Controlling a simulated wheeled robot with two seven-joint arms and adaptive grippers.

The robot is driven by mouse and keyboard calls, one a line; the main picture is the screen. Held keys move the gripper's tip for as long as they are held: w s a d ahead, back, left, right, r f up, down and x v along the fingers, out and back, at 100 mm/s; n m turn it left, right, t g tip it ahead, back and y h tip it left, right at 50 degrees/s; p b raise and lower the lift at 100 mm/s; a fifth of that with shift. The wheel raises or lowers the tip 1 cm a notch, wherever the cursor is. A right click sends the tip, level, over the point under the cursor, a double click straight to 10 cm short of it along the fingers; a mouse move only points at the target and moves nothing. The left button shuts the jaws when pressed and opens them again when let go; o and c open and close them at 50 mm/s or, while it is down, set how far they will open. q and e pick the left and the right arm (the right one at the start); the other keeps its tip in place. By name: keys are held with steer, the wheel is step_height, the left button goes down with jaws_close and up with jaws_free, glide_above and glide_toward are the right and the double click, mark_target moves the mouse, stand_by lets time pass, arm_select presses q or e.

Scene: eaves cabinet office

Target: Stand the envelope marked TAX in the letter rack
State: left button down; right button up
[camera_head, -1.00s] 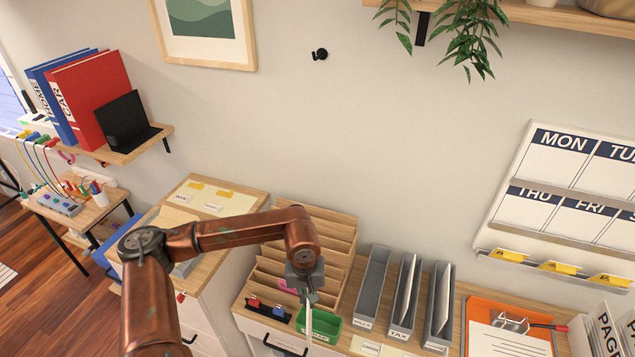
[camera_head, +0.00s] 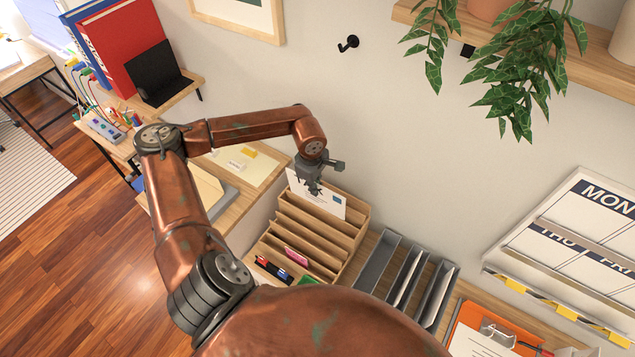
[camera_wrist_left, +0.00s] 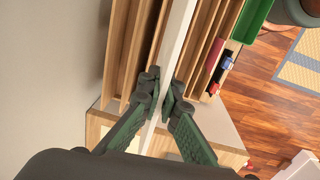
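My left gripper (camera_head: 316,190) is shut on a white envelope (camera_head: 328,205) with a blue stamp mark; its small print is too small to read. The envelope stands upright at the rear of the stepped wooden letter rack (camera_head: 318,232). Its lower edge is hidden behind a divider, and I cannot tell how deep it sits. In the left wrist view the gripper's green-padded fingers (camera_wrist_left: 163,98) pinch the envelope (camera_wrist_left: 178,40), seen edge-on, with the rack's dividers (camera_wrist_left: 205,35) on both sides. My right gripper is not in view.
Grey file holders (camera_head: 407,275) stand right of the rack. Markers (camera_head: 272,268), a pink item (camera_head: 296,256) and a green tray (camera_head: 306,281) are at its front. A plant (camera_head: 520,75) hangs from a shelf at upper right. An orange clipboard (camera_head: 468,318) lies at lower right.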

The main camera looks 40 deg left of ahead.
mark_target(316, 200)
arm_select(q)
steer(key=shift+f, duration=0.35)
steer(key=shift+w+d+f, duration=0.1)
steer(key=shift+f, duration=0.25)
step_height(316, 200, down, 2)
steer(key=shift+f+b, duration=0.15)
steer(key=shift+b, duration=0.5)
step_height(316, 200, down, 4)
steer(key=b, duration=0.2)
steer(key=shift+r+b, duration=0.2)
steer(key=shift+b, duration=0.2)
step_height(316, 200, down, 6)
steer(key=b, duration=0.6)
steer(key=shift+f, duration=0.1)
steer(key=c, duration=2.1)
jaws_free()
